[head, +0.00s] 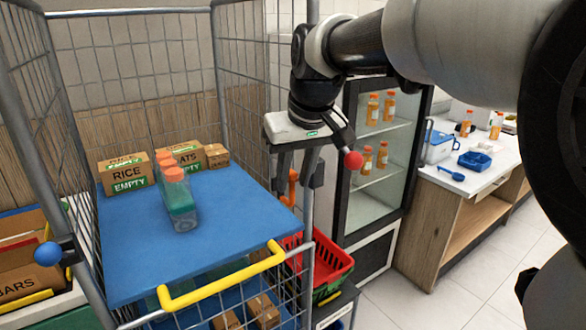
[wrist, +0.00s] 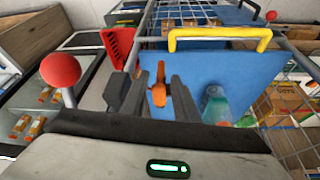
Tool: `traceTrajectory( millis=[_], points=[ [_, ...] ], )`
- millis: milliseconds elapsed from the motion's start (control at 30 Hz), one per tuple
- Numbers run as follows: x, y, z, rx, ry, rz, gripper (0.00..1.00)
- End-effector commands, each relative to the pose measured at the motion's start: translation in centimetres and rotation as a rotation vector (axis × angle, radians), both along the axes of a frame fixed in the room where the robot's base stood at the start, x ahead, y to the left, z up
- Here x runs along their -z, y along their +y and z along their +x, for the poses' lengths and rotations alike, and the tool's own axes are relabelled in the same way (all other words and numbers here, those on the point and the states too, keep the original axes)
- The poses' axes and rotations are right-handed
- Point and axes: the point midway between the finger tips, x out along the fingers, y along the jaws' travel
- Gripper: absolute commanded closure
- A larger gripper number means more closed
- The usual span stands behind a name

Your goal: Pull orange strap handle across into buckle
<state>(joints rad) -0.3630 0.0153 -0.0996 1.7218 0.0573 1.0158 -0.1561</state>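The orange strap handle (head: 291,188) is at the right front post of the wire cage, partly hidden behind my fingers. It also shows in the wrist view (wrist: 158,88), upright between the two fingers. My gripper (head: 293,178) points down beside that post with its fingers apart around or just above the handle; I cannot tell whether they touch it. The fingers also frame it in the wrist view (wrist: 157,97). A black bracket with a blue ball (head: 48,253) is on the left front post. I cannot tell for sure which part is the buckle.
A blue shelf (head: 125,270) in the cage carries orange-capped bottles (head: 180,205) and cartons. A yellow handle (head: 225,285) runs along its front. A red ball on a rod (head: 353,159) is close beside my gripper. A red basket (head: 330,265) and fridge (head: 372,200) stand right.

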Motion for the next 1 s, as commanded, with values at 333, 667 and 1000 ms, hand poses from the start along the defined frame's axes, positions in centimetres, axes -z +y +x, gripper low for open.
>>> traceTrajectory(
  millis=[333, 667, 1000],
  points=[
    [3.1, 0.5, 1.2, 0.000, 0.000, 0.000, 0.72],
    [3.2, 0.5, 1.2, 0.001, -0.001, 0.001, 0.84],
    [3.1, 0.5, 1.2, 0.001, 0.000, 0.002, 1.00]
  ],
)
